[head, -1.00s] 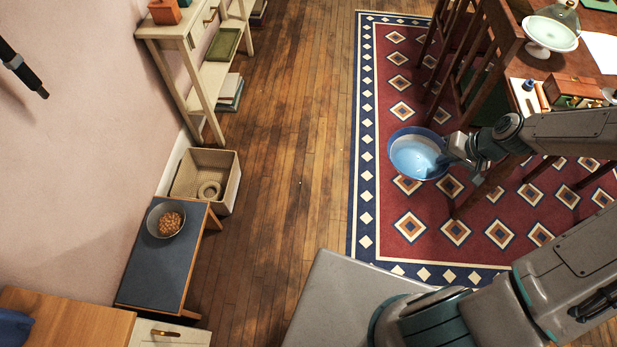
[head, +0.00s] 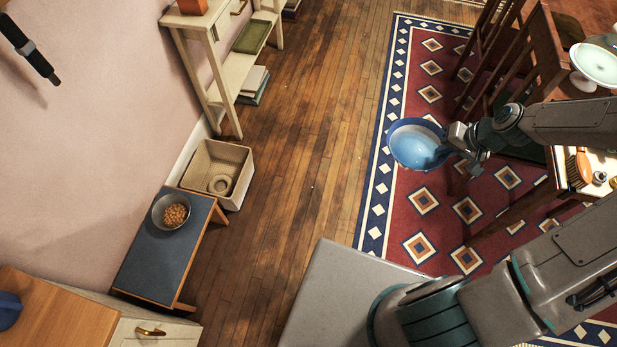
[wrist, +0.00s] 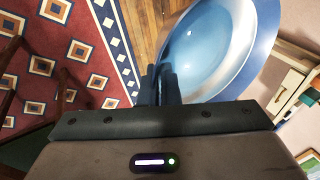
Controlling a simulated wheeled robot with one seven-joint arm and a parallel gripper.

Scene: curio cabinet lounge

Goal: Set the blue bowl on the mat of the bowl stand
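The blue bowl (head: 410,146) is in the air above the rug in the head view, held at its right rim by my gripper (head: 462,148). It looks empty and roughly level. In the wrist view the blue bowl (wrist: 222,50) fills the upper right, and the fingers of my gripper (wrist: 160,82) are closed together at its rim. The bowl stand (head: 160,250) is low, with a dark blue-grey mat on top, against the wall at left. A grey bowl of brown kibble (head: 171,211) sits toward the mat's far end; the near part of the mat is bare.
A wicker basket (head: 240,180) with a ring-shaped thing inside stands just beyond the stand. A cream shelf (head: 215,75) is farther along the wall, and a wooden-topped cabinet (head: 65,315) is at lower left. Chairs and a table (head: 555,190) are at right. The wooden floor between is clear.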

